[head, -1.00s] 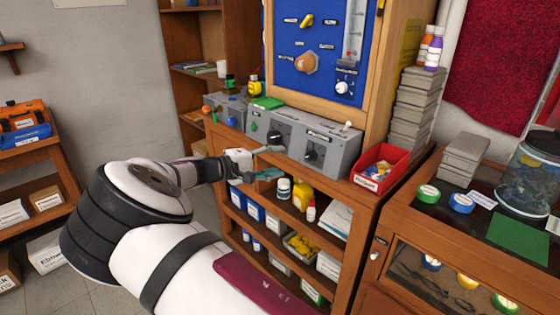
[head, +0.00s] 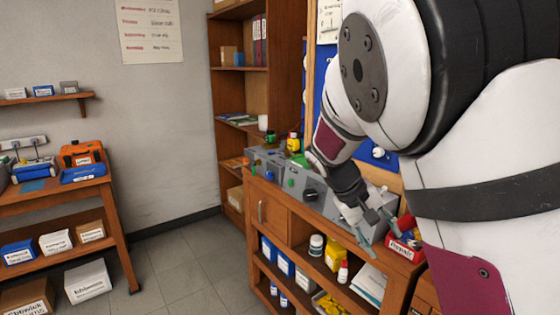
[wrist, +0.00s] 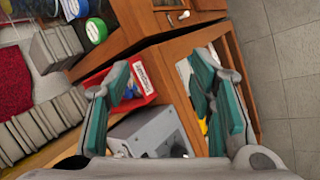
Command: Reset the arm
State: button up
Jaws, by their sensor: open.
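My gripper (head: 372,228) is open and empty in the head view, in front of the right end of the bench and just left of the red bin. My white and black arm fills the right side of that view and hides most of the blue panel. In the wrist view my gripper (wrist: 165,105) shows two teal-padded fingers spread apart with nothing between them. A grey control box (wrist: 150,135) and a red bin (wrist: 130,90) lie beyond the fingers.
The wooden bench (head: 262,180) holds grey boxes (head: 297,178) on top and bottles (head: 333,255) on a shelf. A side table (head: 115,228) with an orange case (head: 82,153) stands at left. Open tiled floor (head: 185,262) lies between them. Grey stacked blocks (wrist: 40,128) show in the wrist view.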

jog(key=s+a+r+t+y+p, duration=0.1)
jog(key=s+r, duration=0.3)
jog(key=s, duration=0.6)
jog(key=s+a+r+t+y+p, duration=0.1)
jog(key=s+r+y+p, duration=0.1)
jog(key=s, duration=0.9)
jog(key=s+a+r+m+t+y+p, duration=0.1)
jog(key=s+r+y+p, duration=0.1)
jog(key=s+r, duration=0.5)
jog(key=s+y, duration=0.1)
jog(key=s, duration=0.3)
jog(key=shift+t+y, duration=0.4)
